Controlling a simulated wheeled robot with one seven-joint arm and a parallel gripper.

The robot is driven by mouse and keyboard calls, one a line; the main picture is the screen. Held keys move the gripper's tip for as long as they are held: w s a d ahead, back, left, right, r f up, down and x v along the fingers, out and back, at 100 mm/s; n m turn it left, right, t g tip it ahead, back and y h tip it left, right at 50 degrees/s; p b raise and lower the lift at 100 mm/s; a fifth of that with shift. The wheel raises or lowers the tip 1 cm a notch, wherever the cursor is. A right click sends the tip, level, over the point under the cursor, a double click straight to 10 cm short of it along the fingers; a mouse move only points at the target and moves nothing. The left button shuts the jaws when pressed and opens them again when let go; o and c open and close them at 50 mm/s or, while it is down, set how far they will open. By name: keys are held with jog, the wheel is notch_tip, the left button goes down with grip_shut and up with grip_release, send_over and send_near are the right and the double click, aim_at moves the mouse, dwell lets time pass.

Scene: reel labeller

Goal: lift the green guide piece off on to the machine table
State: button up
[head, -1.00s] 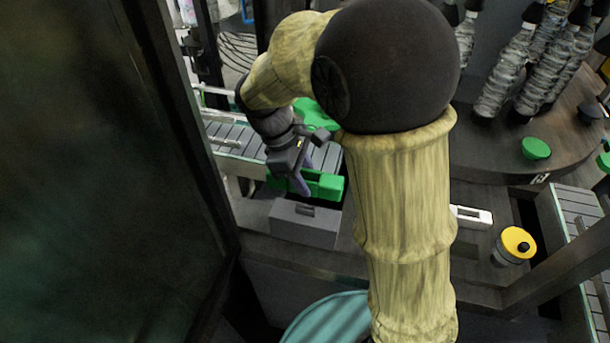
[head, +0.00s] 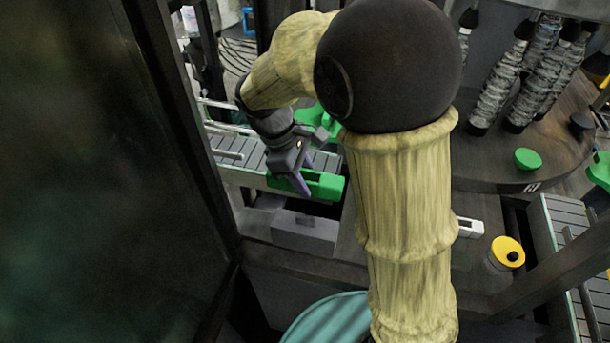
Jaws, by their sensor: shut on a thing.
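The green guide piece (head: 328,185) is a bright green block with a raised end, in the middle left of the head view. My gripper (head: 303,187) points down and is shut on it, with purple-grey fingers against its near side. The piece appears held a little above the grey slotted block (head: 303,236), with a dark gap showing between them. Part of the piece is hidden behind my gripper. The machine table (head: 395,262) is the dark surface around the block, much of it hidden by my arm.
A roller conveyor (head: 232,150) runs behind the gripper. Another green part (head: 318,117) is beyond it. To the right are a white slotted piece (head: 470,227), a yellow-topped pot (head: 507,252) and a round dark table (head: 560,140) with wrapped spindles. A dark panel fills the left.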

jog(key=shift+r+p, duration=0.9)
jog(key=shift+r, duration=0.2)
jog(key=shift+d+f, duration=0.15)
jog(key=shift+f, duration=0.1)
jog(key=w+d+f+m+g+y+b, duration=0.1)
jog(key=w+d+f+m+b, duration=0.1)
jog(key=d+f+m+b, duration=0.3)
jog(key=d+f+b, duration=0.3)
jog(key=d+b, duration=0.2)
jog(key=d, duration=0.1)
jog(key=shift+f+g, duration=0.15)
jog(key=shift+g, duration=0.15)
jog(key=shift+d, duration=0.1)
